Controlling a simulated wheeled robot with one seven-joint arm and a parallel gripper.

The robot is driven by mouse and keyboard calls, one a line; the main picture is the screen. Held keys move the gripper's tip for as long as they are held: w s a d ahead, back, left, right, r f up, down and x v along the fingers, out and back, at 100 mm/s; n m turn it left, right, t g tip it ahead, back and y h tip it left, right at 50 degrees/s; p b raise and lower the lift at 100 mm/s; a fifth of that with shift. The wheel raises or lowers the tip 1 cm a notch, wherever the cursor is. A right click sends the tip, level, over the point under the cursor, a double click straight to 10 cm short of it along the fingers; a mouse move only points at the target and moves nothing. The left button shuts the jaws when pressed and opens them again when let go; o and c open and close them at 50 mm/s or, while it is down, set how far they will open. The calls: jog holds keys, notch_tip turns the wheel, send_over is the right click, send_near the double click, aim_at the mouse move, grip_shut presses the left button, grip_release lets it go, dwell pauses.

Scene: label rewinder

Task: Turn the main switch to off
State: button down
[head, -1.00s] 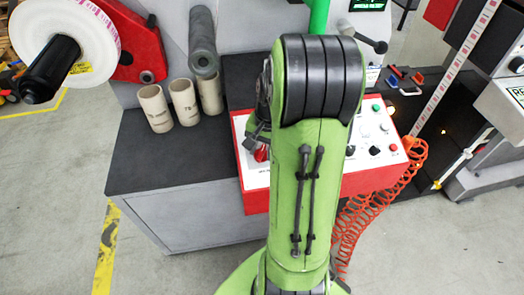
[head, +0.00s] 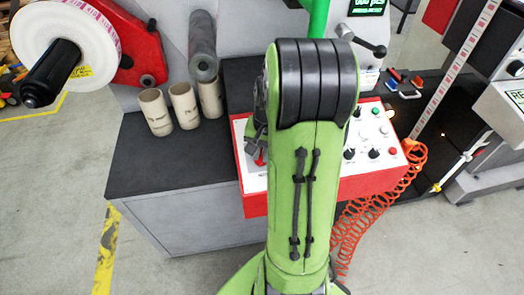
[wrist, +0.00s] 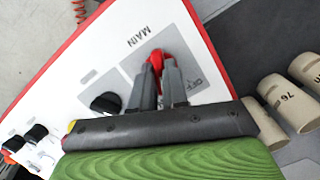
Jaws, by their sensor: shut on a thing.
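The main switch is a red knob (wrist: 157,58) on a grey plate beside the printed word MAIN. An OFF mark is printed on the plate, to the right of the knob in the wrist view. My gripper (wrist: 161,75) is shut on the red knob, with one grey finger on each side. The fingers hide part of the knob, so its exact pointing angle is hard to tell. In the head view a small bit of red (head: 260,158) shows beside my gripper, at the left end of the control panel (head: 232,128); my arm hides much of the panel.
A black knob (wrist: 105,102) sits close to my fingers on the panel. Cardboard cores (head: 184,105) stand on the dark bench left of the panel. A lever (head: 365,42) rises behind it. An orange coiled hose (head: 350,225) hangs at the right.

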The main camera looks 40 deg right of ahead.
jog(key=n, duration=0.5)
jog(key=shift+w+a+g+h+p, duration=0.1)
jog(key=shift+g+h+p, duration=0.25)
jog(key=shift+g+h, duration=0.05)
jog(key=n+h, duration=0.1)
jog(key=n, duration=0.4)
jog(key=shift+p, duration=0.3)
jog(key=shift+n, duration=0.4)
jog(key=c, duration=1.1)
grip_release()
jog(key=shift+c, duration=0.2)
notch_tip(320, 180, up, 16)
jog(key=a+p, duration=0.2)
jog(key=p, duration=0.3)
jog(key=shift+a+f, duration=0.15)
